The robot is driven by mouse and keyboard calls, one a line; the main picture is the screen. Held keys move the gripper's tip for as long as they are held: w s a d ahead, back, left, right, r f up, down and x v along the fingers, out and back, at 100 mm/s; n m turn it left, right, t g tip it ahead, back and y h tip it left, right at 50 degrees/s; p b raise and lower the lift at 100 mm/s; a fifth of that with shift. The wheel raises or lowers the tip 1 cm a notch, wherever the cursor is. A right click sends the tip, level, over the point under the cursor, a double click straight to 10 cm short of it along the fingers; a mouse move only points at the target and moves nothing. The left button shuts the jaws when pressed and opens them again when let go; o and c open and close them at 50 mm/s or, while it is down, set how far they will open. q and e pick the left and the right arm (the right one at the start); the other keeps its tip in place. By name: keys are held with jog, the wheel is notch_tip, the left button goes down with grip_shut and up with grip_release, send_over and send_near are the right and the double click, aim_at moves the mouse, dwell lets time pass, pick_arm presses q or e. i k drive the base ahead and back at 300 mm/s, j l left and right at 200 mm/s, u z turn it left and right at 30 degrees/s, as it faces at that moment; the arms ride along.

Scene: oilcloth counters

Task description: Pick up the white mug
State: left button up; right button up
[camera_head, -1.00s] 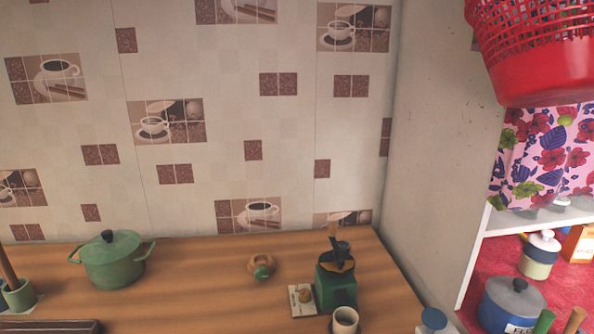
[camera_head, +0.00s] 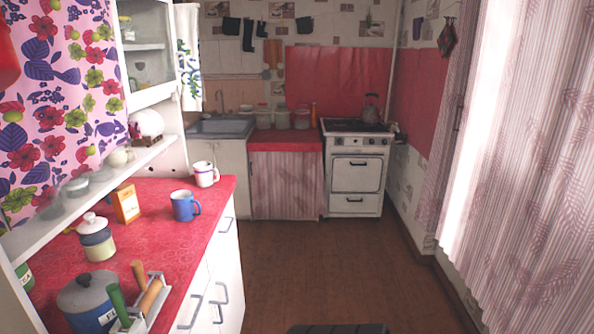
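A white mug (camera_head: 205,174) stands upright near the far end of the red-covered counter on the left, its handle toward the right. A blue mug (camera_head: 185,205) stands a little nearer on the same counter, close to its edge. Neither of my grippers is in view.
The red counter (camera_head: 150,188) also holds an orange box (camera_head: 125,203), a white-lidded jar (camera_head: 96,238), a blue pot (camera_head: 90,300) and a rack with rolling pins (camera_head: 148,300). A shelf overhangs its back. The brown floor (camera_head: 330,265) is clear up to the stove (camera_head: 355,165).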

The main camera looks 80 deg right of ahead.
aim_at(203, 171)
jog(key=z, duration=1.85)
jog(key=i+l+u, duration=0.1)
jog(key=u, duration=0.25)
jog(key=i+l+u, duration=0.1)
jog(key=u, duration=0.25)
jog(key=l+u, duration=0.3)
jog(key=i+j, duration=0.05)
jog(key=j, duration=0.05)
